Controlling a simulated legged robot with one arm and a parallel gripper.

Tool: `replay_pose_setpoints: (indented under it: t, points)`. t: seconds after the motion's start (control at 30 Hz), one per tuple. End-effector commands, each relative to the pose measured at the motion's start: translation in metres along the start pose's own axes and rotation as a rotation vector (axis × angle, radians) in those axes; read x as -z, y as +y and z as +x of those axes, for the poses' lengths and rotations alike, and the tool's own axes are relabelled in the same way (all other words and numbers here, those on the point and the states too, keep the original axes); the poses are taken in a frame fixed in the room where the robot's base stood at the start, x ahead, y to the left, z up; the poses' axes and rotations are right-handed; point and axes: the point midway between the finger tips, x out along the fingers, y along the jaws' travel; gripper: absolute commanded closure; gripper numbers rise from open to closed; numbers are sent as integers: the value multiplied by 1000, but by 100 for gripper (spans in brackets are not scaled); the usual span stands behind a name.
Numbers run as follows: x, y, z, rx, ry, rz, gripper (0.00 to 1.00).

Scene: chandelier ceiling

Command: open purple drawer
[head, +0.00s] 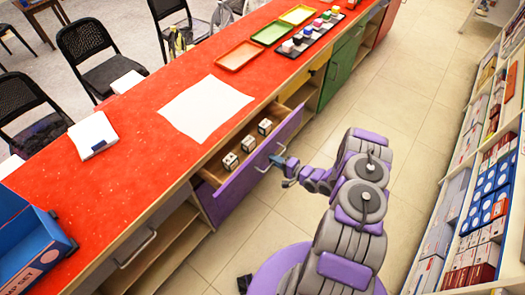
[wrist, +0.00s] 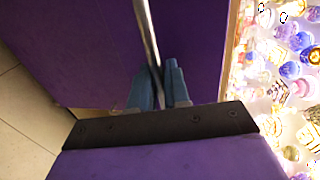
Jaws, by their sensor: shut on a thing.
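The purple drawer (head: 240,179) sits under the red counter in the head view and stands partly pulled out. Several small white-and-dark blocks (head: 247,144) lie inside it. Its metal handle (head: 264,167) runs along the front; in the wrist view the handle (wrist: 147,30) crosses the purple drawer front (wrist: 80,45). My gripper (head: 282,163) is at the drawer front, shut on the handle. The wrist view shows the blue-grey fingers (wrist: 160,75) on both sides of the bar.
The red counter (head: 130,165) holds a white sheet (head: 206,108), trays (head: 240,55) and several paint bottles.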

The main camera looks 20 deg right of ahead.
Motion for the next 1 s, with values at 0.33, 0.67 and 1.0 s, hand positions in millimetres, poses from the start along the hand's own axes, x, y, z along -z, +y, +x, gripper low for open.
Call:
replay_pose_setpoints:
  t: [0.33, 0.67, 1.0]
  points:
    - [-6, 18, -63, -10, -12, 7, 100]
    - [-8, 23, -83, -12, -17, 7, 100]
    - [-10, 24, -83, -13, -20, 7, 100]
